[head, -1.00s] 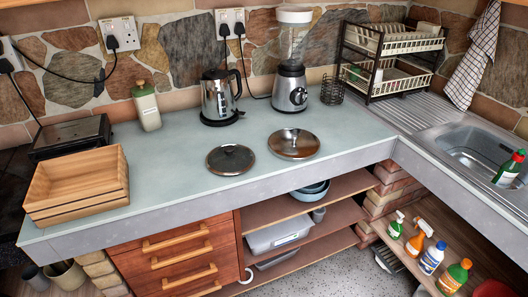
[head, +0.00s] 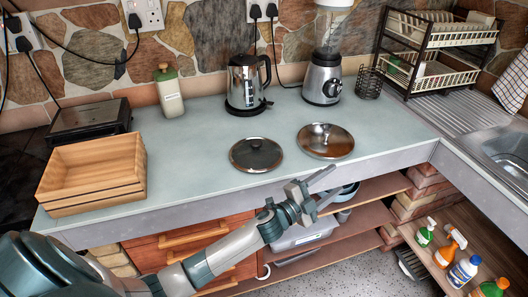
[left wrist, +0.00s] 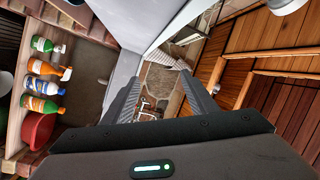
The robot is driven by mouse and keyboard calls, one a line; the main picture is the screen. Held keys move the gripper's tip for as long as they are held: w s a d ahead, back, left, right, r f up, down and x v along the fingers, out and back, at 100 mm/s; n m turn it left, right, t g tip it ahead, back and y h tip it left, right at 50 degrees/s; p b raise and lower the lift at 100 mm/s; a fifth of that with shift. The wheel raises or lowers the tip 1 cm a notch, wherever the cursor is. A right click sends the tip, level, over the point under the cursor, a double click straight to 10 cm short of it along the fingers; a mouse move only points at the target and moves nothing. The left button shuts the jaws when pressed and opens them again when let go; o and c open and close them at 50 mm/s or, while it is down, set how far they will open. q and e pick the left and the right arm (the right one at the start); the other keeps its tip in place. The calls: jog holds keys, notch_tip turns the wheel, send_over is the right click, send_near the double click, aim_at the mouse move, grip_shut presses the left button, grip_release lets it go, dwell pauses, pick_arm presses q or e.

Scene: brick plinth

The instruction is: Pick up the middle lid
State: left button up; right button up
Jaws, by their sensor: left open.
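Only these two lids show. My left gripper (head: 322,184) is open and empty, in front of the counter's front edge, below and to the right of the dark lid and apart from both lids. In the left wrist view its two fingers (left wrist: 162,88) are spread with nothing between them. No lid is clear in that view. My right gripper is not in view.
A wooden crate (head: 92,174) stands at the counter's left end. A bottle (head: 169,92), kettle (head: 243,84), blender (head: 322,80) and dish rack (head: 440,55) stand along the back. Shelves (head: 345,233) and drawers lie below the front edge. The counter around the lids is clear.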

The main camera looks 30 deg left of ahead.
pick_arm(q)
jog(key=d+r+m+g+h, duration=0.45)
jog(key=r+m, duration=0.25)
jog(key=m, duration=0.2)
jog(key=d+r+m+g+h, duration=0.3)
jog(key=r+m+g+h, duration=0.2)
jog(key=r+m, duration=0.3)
jog(key=a+r+m+g+y, duration=0.2)
jog(key=a+y, duration=0.3)
jog(key=a, duration=0.6)
jog(key=s+a+r+m+g+y, duration=0.1)
jog(key=a+y, duration=0.4)
jog(key=a, duration=0.6)
jog(key=s+a+r+m+g+y, duration=0.1)
jog(key=a+r+m+g+y, duration=0.3)
jog(key=a, duration=0.8)
jog(key=shift+r+m+y+b, duration=0.35)
jog(key=shift+r+m+y, duration=0.5)
jog(key=shift+y, duration=0.2)
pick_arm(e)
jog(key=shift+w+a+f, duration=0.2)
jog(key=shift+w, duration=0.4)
pick_arm(q)
jog(key=shift+s+f, duration=0.1)
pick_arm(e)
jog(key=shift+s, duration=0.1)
